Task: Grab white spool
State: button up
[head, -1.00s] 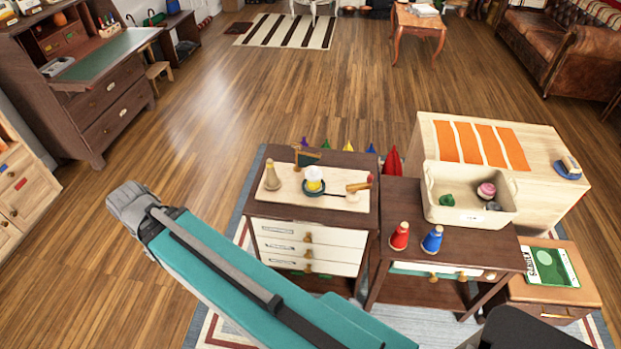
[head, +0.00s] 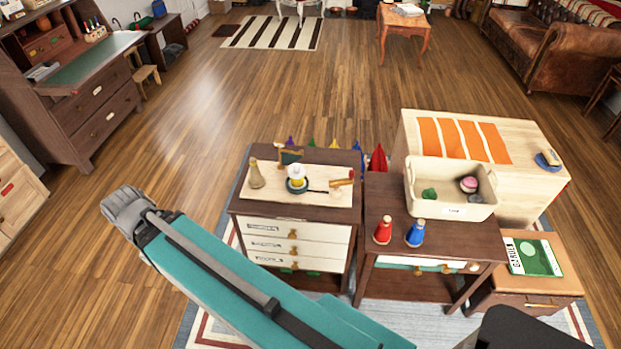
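My teal arm link crosses the lower left in front of the cabinets. Its grey joint (head: 126,207) is left of the left cabinet. My gripper's fingers are not in view.
A cone-like beige piece (head: 256,175) and a wooden-handled item (head: 342,183) share the board. Red (head: 382,231) and blue (head: 415,234) pegs stand on the right cabinet, near a cream bin (head: 450,205) of small items. Open wooden floor lies left and behind.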

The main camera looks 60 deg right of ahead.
aim_at(296, 173)
jog(key=k, duration=1.8)
jog(key=z, duration=0.95)
jog(key=i, duration=1)
jog(key=u, duration=0.05)
